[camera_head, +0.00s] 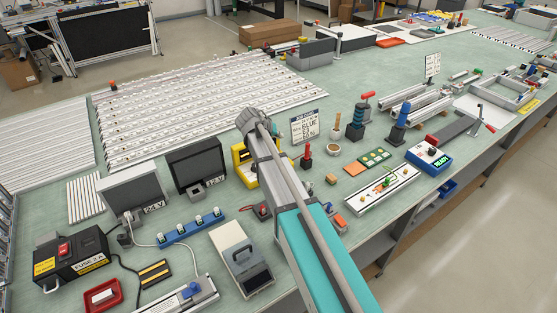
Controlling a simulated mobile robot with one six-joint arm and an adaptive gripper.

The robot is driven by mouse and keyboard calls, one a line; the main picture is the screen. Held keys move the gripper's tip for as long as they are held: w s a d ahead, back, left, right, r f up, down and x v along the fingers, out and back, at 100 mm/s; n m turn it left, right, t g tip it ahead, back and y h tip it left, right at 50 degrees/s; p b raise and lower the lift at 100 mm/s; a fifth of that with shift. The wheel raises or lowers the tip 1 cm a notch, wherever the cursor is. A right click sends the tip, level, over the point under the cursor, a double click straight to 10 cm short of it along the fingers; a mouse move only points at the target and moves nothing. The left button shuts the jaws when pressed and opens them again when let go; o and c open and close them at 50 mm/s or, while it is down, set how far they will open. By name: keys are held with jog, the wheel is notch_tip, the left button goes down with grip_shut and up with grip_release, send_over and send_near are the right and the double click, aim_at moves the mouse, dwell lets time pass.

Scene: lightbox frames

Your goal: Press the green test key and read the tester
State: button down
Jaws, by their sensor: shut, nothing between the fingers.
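A blue tester box (430,159) stands on the bench at the right. Its front carries a lit green READY display (442,163). Its white top has a small red part and a dark part; I cannot make out a green key there. A pale tray (365,203) to the left of the tester holds small green and orange parts. My arm, teal and grey, reaches in from the bottom centre and bends at a grey joint left of the job card. I cannot make out my gripper; it is out of view or hidden by my arm.
A job card (304,125) stands upright beyond my arm. An orange pad (355,169) and a dark green pad (374,157) lie between my arm and the tester. A blue-handled tool (401,116) stands behind the tester. The bench's front edge runs along the right.

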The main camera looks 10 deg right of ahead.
jog(key=shift+f+b, duration=4.1)
jog(key=shift+f, duration=0.15)
jog(key=shift+f+b, duration=0.9)
jog(key=shift+b, duration=0.05)
jog(key=shift+r, duration=0.1)
jog(key=shift+r+p, duration=0.85)
jog(key=shift+p, duration=0.15)
notch_tip(320, 180, up, 5)
jog(key=p, duration=0.5)
dwell(0.7)
